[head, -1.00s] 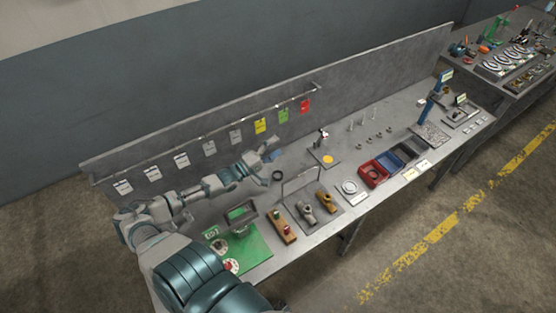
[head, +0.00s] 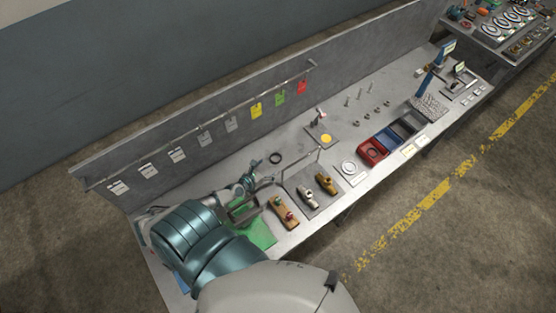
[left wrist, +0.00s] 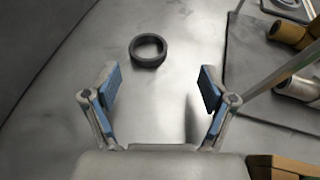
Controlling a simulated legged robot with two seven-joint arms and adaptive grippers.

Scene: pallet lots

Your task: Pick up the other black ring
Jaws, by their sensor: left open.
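A black ring (head: 276,158) lies flat on the grey bench, near the back panel. In the left wrist view the same black ring (left wrist: 149,63) lies ahead of the fingers, slightly left of centre, with clear bench around it. My left gripper (left wrist: 160,88) is open with blue pads, and nothing is between its fingers. In the head view my left gripper (head: 262,182) is low over the bench, left of and nearer than the ring, not touching it. My right gripper is not in view.
A wire frame and a dark mat (head: 322,199) with brass and grey fittings stand right of the ring. Red (head: 367,157) and blue bins stand farther right. The back panel (head: 215,155) bounds the bench.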

